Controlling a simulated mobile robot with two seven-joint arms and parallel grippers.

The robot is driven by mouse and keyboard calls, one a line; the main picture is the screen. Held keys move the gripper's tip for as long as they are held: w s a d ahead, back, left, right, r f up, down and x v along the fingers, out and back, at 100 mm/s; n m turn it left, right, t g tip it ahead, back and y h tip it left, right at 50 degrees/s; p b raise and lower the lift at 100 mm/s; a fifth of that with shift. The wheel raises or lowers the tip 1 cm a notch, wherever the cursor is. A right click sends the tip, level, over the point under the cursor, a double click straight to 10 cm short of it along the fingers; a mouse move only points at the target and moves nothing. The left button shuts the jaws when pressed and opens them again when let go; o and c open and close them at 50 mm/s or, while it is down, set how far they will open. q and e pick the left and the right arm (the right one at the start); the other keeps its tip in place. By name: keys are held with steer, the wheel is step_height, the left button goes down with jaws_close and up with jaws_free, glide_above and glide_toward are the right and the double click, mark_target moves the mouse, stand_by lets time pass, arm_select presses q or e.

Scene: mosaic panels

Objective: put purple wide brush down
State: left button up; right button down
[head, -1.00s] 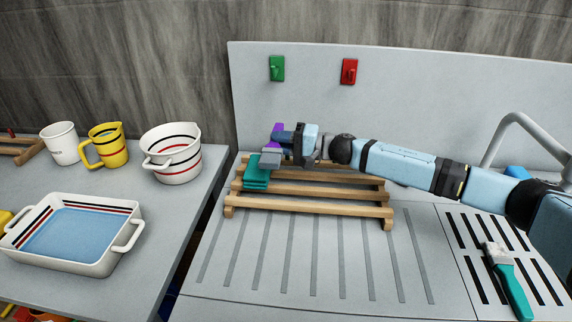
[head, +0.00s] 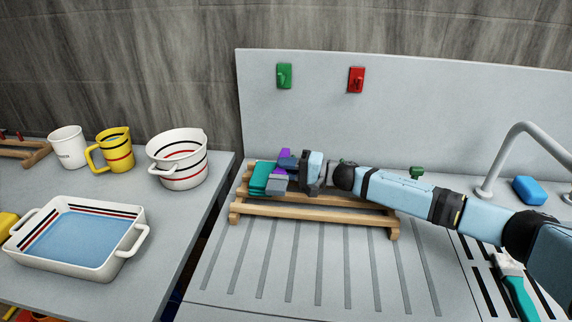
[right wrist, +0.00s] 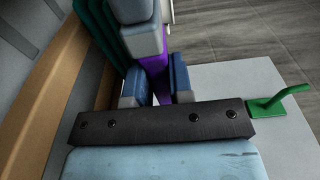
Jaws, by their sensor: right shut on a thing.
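The purple wide brush shows only in part: a purple piece (head: 285,154) sticks up at my right gripper in the head view, and a purple strip (right wrist: 158,74) lies between the fingers in the right wrist view. My right gripper (head: 281,172) is shut on it, low over the left end of the wooden rack (head: 318,213). Fingers and arm hide much of the brush; I cannot tell whether it touches the rack. Teal pieces (head: 261,176) stand on the rack close beside the gripper. My left gripper is not in view.
A green hook (head: 284,76) and a red hook (head: 356,80) are on the back panel. A teal-handled brush (head: 516,288) lies at right, near the tap (head: 511,150) and blue sponge (head: 529,190). The ribbed board (head: 305,265) before the rack is clear.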

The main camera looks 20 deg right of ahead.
steer(key=c, duration=1)
jaws_free()
steer(key=shift+f, duration=0.1)
steer(key=shift+r+b, duration=0.2)
steer(key=shift+b, duration=0.15)
steer(key=v, duration=1.2)
steer(key=shift+r+p, duration=0.3)
